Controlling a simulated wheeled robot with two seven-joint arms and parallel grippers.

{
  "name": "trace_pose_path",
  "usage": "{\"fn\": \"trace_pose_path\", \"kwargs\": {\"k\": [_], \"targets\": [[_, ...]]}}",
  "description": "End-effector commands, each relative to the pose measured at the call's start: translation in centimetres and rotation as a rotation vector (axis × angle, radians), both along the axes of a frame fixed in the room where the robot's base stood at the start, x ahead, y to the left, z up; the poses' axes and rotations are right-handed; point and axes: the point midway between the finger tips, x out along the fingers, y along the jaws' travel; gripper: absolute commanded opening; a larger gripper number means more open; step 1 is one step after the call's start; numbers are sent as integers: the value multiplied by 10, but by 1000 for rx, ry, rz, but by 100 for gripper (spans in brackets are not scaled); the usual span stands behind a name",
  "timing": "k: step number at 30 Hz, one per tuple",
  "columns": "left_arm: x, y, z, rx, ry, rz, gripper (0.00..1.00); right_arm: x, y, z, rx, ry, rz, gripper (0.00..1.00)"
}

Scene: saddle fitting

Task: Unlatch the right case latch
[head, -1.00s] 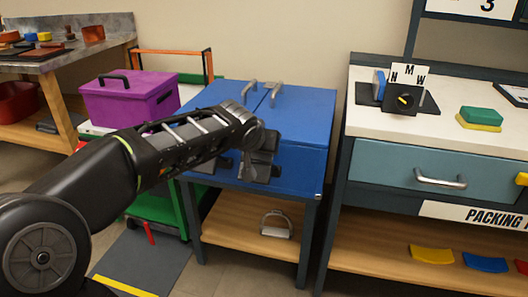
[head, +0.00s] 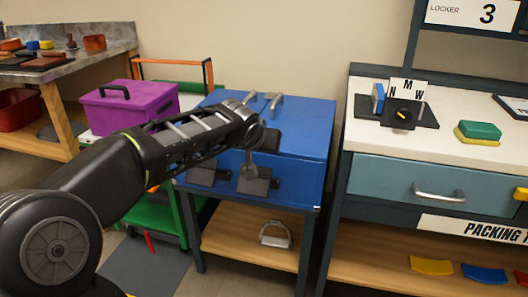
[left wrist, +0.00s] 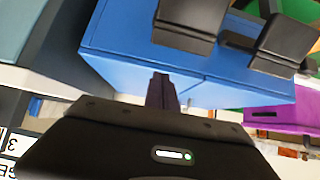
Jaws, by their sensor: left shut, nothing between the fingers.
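The blue case (head: 300,150) sits on a small table, with two dark latches on its front. The right latch (head: 258,181) is a dark plate hanging low on the front. The left latch (head: 203,175) is beside it. My left gripper (head: 250,168) is shut and empty, just above the right latch; I cannot tell whether it touches. In the left wrist view the shut fingers (left wrist: 162,90) show against the blue case (left wrist: 130,50), with the right latch (left wrist: 185,25) and left latch (left wrist: 285,45) beyond them. Whether either latch is released is unclear. My right gripper is not in view.
A purple box (head: 130,105) stands to the left of the case. A workbench with a teal drawer (head: 400,188) is close on the right. A metal stirrup (head: 275,234) lies on the shelf below. Floor in front of the table is clear.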

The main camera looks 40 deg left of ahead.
Motion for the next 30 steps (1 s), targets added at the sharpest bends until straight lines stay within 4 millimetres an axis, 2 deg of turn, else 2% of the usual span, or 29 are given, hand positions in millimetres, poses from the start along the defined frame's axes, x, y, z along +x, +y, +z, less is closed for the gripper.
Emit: {"fn": "trace_pose_path", "kwargs": {"k": [1, 6, 12, 18, 30], "targets": [[-11, -3, 8, 1, -3, 0, 0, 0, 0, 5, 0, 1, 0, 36], [-46, -16, 24, 2, -7, 0, 0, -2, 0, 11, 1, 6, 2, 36], [-75, -26, 37, 3, -9, 0, 0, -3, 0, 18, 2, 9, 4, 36], [-87, -30, 40, 3, -6, -2, 0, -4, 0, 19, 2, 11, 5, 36], [-87, -30, 40, 3, -6, -1, 0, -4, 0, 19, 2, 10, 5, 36]]}}
